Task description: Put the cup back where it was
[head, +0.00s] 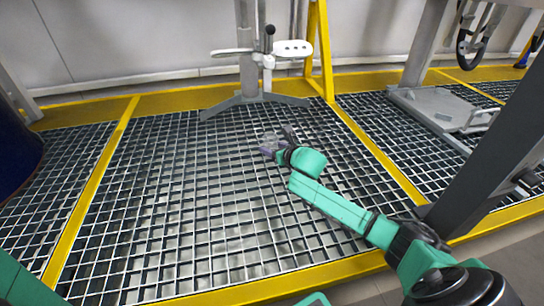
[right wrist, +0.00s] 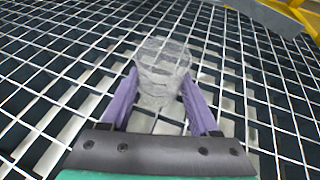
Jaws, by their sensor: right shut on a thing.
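The cup (right wrist: 163,66) is clear and see-through. In the right wrist view it sits between the two purple fingers of my right gripper (right wrist: 160,88), which are shut on its sides. In the head view the cup (head: 268,138) is small and faint, at the tip of my right gripper (head: 270,151), over the middle of the grating. I cannot tell whether its base touches the grating. My left gripper is out of view.
The metal grating floor (head: 170,210) has yellow frame bars. A grey stand (head: 248,60) with splayed feet is behind the cup. A dark drum (head: 15,150) is at the left edge. A grey post (head: 495,150) stands at the right. The grating left of the cup is clear.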

